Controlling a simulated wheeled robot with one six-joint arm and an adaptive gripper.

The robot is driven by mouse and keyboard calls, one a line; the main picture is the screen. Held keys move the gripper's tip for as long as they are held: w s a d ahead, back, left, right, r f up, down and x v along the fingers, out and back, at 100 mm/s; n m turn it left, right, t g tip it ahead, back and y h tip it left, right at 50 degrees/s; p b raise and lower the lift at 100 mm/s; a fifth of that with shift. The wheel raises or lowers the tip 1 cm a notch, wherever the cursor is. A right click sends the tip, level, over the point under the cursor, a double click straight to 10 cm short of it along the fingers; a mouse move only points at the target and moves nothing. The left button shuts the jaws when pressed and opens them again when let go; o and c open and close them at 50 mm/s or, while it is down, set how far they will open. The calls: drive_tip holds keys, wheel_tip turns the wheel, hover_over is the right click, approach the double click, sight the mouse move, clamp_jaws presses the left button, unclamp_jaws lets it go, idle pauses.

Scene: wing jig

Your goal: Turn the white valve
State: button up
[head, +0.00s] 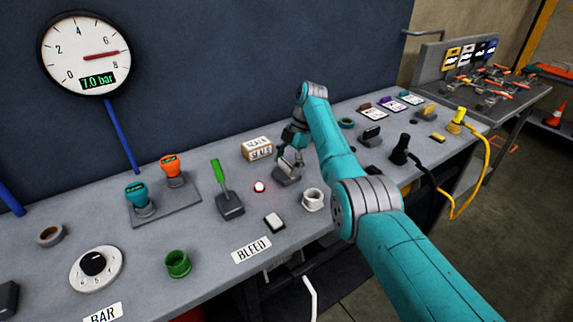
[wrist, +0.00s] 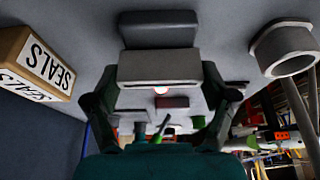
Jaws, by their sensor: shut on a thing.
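The white valve shows in the wrist view as a pale block-shaped handle (wrist: 160,66) on a dark base (wrist: 158,30). In the head view its dark grey base (head: 286,176) stands on the bench, with the handle mostly hidden by my gripper (head: 290,158). In the wrist view my gripper (wrist: 161,78) has one finger at each side of the handle and is shut on it. The wall gauge (head: 85,54) reads 7.0 bar on its green display.
A SEALS box (head: 257,149) stands close behind-left of my gripper. A white ring-shaped cup (head: 313,199) is close in front-right. A red lamp (head: 259,186) glows to the left, beside a green-handled lever (head: 221,177). A black plug (head: 400,150) stands further right.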

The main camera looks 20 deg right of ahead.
drive_tip(key=o, duration=1)
drive_tip(key=shift+d+r, duration=0.1)
drive_tip(key=v, duration=0.7)
